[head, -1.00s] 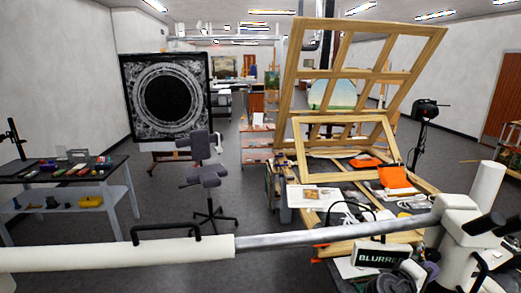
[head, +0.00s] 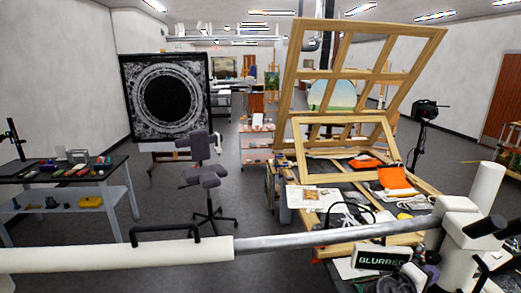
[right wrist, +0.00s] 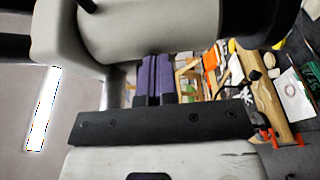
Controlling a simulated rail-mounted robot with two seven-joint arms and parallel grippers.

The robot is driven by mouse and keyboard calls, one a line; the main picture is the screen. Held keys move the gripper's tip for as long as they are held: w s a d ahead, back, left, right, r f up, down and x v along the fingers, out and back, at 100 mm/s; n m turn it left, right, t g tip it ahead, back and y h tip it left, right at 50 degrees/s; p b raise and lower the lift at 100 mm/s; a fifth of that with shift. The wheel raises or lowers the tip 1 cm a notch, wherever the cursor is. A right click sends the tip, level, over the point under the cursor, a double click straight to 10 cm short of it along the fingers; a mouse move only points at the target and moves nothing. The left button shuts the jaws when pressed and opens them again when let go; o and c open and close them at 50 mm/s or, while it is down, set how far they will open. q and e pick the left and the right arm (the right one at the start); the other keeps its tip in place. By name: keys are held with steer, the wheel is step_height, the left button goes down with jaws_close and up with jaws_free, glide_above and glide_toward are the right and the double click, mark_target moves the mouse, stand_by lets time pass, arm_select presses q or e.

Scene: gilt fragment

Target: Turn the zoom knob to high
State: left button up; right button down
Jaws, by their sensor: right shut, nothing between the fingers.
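A white microscope head (head: 462,235) stands at the right edge of the head view, with dark eyepieces (head: 486,226) on its right side. A metal boom (head: 330,234) carries it from the left. I cannot clearly pick out the zoom knob. A black sign (head: 378,258) below the boom reads "BLURRED", its right end partly covered. My right gripper (head: 408,273) is shut and empty, low beside the sign and left of the microscope head; contact cannot be told. My left gripper is not in view.
A wooden frame easel (head: 345,120) stands behind a cluttered worktable with papers and orange cloth (head: 395,178). A purple chair (head: 204,175) is at mid-left, a side table (head: 70,172) at far left. Open floor lies between.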

steer(key=a, duration=0.4)
steer(key=w+a+b, duration=0.1)
steer(key=shift+a, duration=0.4)
steer(key=shift+r, duration=0.1)
steer(key=shift+s+d+r+p, duration=0.1)
steer(key=shift+d+r, duration=0.35)
steer(key=shift+d, duration=0.55)
steer(key=shift+s+d+r+p, duration=0.15)
steer(key=shift+d+r, duration=0.35)
steer(key=shift+d, duration=0.45)
steer(key=shift+s+d+r+p, duration=0.1)
steer(key=shift+d+r, duration=0.35)
steer(key=shift+d, duration=0.55)
steer(key=shift+f, duration=0.1)
